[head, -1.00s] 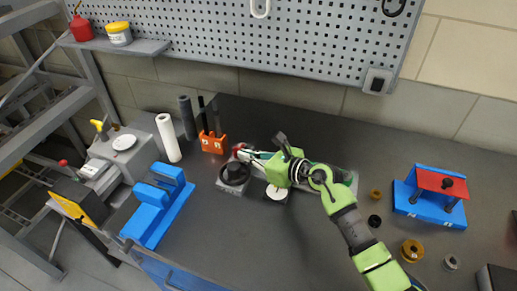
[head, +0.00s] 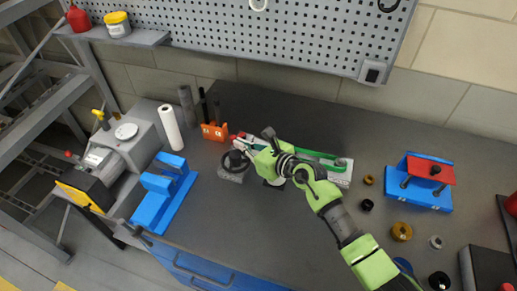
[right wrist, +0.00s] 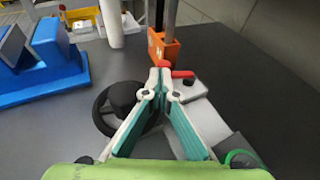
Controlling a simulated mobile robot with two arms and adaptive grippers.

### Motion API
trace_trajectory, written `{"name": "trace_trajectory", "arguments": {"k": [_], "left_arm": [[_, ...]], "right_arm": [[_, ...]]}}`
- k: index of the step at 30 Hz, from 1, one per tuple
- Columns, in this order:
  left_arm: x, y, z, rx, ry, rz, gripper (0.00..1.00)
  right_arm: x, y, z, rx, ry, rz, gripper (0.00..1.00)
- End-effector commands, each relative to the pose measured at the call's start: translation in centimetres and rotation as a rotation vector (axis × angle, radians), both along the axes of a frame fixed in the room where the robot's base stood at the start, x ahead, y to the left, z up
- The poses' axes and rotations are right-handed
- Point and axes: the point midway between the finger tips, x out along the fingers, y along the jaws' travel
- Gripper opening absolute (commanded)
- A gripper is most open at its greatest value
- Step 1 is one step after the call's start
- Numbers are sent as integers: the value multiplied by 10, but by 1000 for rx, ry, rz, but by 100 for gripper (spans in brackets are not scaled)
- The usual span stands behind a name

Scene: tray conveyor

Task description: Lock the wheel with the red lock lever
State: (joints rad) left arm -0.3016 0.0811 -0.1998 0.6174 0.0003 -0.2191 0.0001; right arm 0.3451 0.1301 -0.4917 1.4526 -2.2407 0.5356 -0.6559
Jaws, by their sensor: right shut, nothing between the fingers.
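The black wheel (head: 235,160) is mounted on the left end of a grey fixture on the bench. It also shows left of my fingers in the right wrist view (right wrist: 104,122). The red lock lever (right wrist: 184,74) lies at the fixture's far edge, just beyond and right of my fingertips; part of it seems hidden behind them. In the head view it is a small red spot (head: 241,135). My right gripper (right wrist: 163,72) is shut and empty, its tips close to the lever. Whether they touch it I cannot tell. My left gripper is not in view.
An orange holder (head: 214,132) with dark upright tools stands just behind the fixture. A white roll (head: 170,128) and a blue block fixture (head: 165,190) stand to the left. A red-topped blue fixture (head: 420,183) stands at right.

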Motion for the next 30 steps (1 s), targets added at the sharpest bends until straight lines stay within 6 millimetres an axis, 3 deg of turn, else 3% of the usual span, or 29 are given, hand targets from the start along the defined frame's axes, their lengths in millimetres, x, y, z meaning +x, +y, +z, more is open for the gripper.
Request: {"name": "trace_trajectory", "arguments": {"k": [16, 30], "left_arm": [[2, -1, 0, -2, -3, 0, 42], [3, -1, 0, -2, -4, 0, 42]], "right_arm": [[-65, -66, 27, -2, 1, -1, 0], [-75, -76, 32, -1, 1, 0, 0]]}}
